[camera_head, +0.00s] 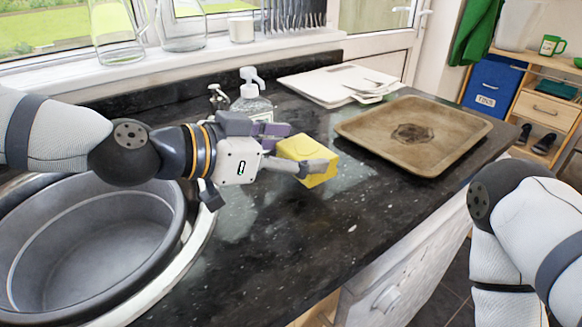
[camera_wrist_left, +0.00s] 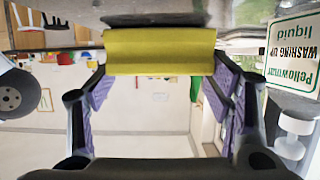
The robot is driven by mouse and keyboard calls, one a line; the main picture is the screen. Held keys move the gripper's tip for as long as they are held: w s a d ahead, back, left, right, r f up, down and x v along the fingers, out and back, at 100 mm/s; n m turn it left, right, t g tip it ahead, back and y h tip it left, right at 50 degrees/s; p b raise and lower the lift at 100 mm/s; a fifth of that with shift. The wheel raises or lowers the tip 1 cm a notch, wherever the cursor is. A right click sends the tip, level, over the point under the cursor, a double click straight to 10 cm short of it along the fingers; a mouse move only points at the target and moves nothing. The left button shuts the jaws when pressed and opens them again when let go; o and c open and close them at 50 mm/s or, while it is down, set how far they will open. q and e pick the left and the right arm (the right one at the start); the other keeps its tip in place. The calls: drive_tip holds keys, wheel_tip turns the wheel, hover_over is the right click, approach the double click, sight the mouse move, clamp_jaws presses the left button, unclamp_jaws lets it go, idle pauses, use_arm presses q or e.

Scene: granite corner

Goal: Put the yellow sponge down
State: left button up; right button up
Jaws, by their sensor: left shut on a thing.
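The yellow sponge (camera_head: 308,160) is over the dark granite counter (camera_head: 300,240) in the head view, between the sink basin and the baking tray. My left gripper (camera_head: 300,158) is shut on it, with its fingers on two sides of the sponge. The sponge also shows in the left wrist view (camera_wrist_left: 160,50), across the fingertips of the left gripper (camera_wrist_left: 160,75). I cannot tell whether its underside touches the counter. My right arm is at the right edge of the head view, but its gripper is not in view.
A brown baking tray (camera_head: 415,132) lies right of the sponge. A soap bottle (camera_head: 251,95) stands behind the left gripper. A grey basin (camera_head: 85,240) is at the left. The counter in front of the sponge is clear up to its edge.

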use_arm(q)
drive_tip(key=f, duration=0.3)
drive_tip(key=shift+a+f+b, duration=0.25)
drive_tip(key=shift+f+b, duration=0.05)
drive_tip(key=shift+f, duration=0.05)
drive_tip(key=shift+r, duration=0.1)
use_arm(e)
drive_tip(key=shift+s+f, duration=0.4)
drive_tip(key=shift+s, duration=0.05)
